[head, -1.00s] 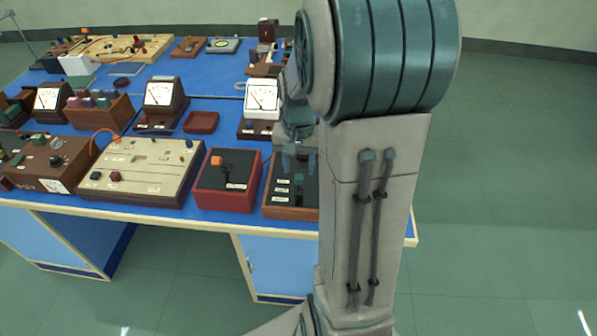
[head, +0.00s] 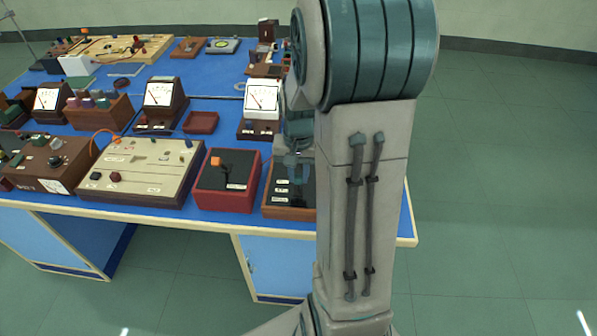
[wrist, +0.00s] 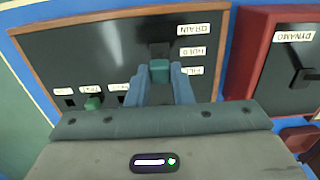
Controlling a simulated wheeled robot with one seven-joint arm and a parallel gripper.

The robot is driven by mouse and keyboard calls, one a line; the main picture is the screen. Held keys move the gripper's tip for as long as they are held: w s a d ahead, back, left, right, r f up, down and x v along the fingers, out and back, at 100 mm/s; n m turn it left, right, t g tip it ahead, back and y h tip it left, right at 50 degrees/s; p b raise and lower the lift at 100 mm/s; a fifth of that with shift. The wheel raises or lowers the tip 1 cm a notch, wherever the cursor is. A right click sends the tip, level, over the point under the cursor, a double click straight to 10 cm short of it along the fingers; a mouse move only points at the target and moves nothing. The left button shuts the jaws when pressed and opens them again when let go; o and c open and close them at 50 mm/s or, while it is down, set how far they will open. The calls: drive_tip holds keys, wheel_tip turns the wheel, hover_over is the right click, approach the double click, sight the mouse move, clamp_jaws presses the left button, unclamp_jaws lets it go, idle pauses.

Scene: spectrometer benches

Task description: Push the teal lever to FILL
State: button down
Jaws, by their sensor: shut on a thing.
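The teal lever (wrist: 159,68) stands in a dark slot on a black-topped, wood-framed box. My gripper (wrist: 160,82) is shut on it, with one blue-grey finger on each side of its knob. Beside the slot are the labels DRAIN (wrist: 194,30), HOLD (wrist: 195,52) and FILL (wrist: 193,71), upside down in the wrist view. The knob appears level with FILL there, but my fingers hide the lever's base, so its exact setting is hard to tell. In the head view the box (head: 288,214) is partly behind my arm and the lever is hidden.
A second green lever (wrist: 92,102) and small labels are on the same panel. The red-framed DYNAMO box (head: 224,200) stands close beside it. A white meter (head: 262,100) stands behind. Other instruments crowd the blue bench; the floor to the right is clear.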

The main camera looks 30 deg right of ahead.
drive_tip(key=shift+w+d+r+g+y+p, duration=0.1)
drive_tip(key=shift+w+d+g+y+p, duration=0.25)
drive_tip(key=shift+p, duration=0.5)
drive_tip(key=shift+w+d+g+y+p, duration=0.1)
drive_tip(key=shift+w+g+y+p, duration=0.2)
drive_tip(key=shift+g+p, duration=0.4)
drive_tip(key=shift+w+d+f+g+y+p, duration=0.3)
drive_tip(key=shift+w+g+y+p, duration=0.25)
drive_tip(key=shift+p, duration=0.25)
drive_tip(key=shift+w+d+f+g+y+p, duration=0.25)
drive_tip(key=shift+w+g+y+p, duration=0.1)
drive_tip(key=shift+g+p, duration=0.35)
drive_tip(key=c, duration=1.3)
unclamp_jaws()
drive_tip(key=b+v, duration=0.1)
drive_tip(key=v, duration=1.2)
drive_tip(key=shift+w+r, duration=0.15)
drive_tip(key=shift+r, duration=0.2)
